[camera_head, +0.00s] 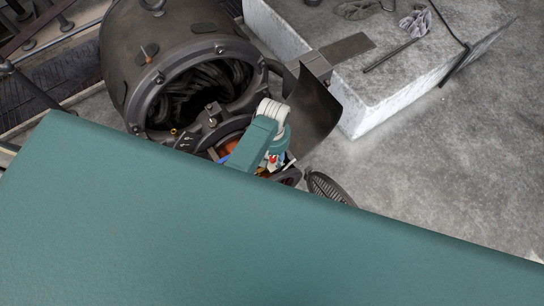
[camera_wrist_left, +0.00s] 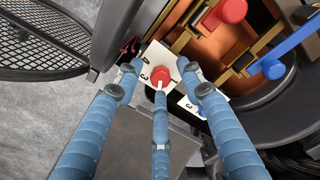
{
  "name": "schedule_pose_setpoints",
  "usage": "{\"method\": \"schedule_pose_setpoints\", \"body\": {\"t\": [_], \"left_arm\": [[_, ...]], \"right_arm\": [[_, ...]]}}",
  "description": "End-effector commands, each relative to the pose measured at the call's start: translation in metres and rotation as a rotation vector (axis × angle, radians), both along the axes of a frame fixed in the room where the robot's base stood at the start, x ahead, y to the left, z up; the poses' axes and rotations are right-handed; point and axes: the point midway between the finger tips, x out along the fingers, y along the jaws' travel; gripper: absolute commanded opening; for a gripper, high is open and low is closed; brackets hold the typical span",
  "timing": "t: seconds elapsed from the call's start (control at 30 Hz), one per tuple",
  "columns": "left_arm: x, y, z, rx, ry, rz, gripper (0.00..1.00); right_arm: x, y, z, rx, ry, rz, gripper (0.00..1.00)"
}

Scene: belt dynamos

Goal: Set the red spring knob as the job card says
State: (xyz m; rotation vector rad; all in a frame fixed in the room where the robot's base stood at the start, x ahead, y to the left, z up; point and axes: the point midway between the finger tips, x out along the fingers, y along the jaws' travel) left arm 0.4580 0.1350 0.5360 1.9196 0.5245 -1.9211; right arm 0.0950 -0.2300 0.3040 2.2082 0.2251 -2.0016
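In the left wrist view, a red knob (camera_wrist_left: 160,77) with a white pointer stands on a white plate (camera_wrist_left: 152,56) with dark marks. My left gripper (camera_wrist_left: 160,68) has blue ribbed fingers with grey joints. Its two outer fingers stand on either side of this knob, with gaps, and the third is in front of it. I cannot tell whether the third finger touches the knob. I cannot tell from a label which one is the spring knob. No readable job card shows. My right gripper is not in view.
A dark cylindrical dynamo (camera_head: 160,45) stands beyond my left arm. A curved dark metal sheet (camera_head: 315,105) is close to my left wrist. A pale stone block (camera_head: 385,80) lies at right. A blue handle (camera_wrist_left: 293,37) and a black mesh (camera_wrist_left: 38,45) flank the knobs.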

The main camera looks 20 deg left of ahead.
Motion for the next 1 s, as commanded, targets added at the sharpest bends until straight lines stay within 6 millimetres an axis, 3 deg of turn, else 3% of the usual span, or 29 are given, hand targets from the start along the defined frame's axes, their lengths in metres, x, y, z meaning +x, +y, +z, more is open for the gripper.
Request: {"method": "schedule_pose_setpoints", "body": {"t": [0.1, 0.3, 1.0], "left_arm": [[0.0000, -0.0001, 0.0008, 0.000, 0.000, 0.000, 0.37], [-0.0002, 0.0001, 0.0007, -0.001, 0.001, 0.000, 0.00], [-0.0019, -0.0001, -0.0001, 0.000, 0.004, -0.019, 0.00]], "right_arm": [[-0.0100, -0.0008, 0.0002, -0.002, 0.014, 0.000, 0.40], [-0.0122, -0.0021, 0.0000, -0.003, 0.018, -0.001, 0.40], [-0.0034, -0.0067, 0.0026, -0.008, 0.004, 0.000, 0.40]]}}
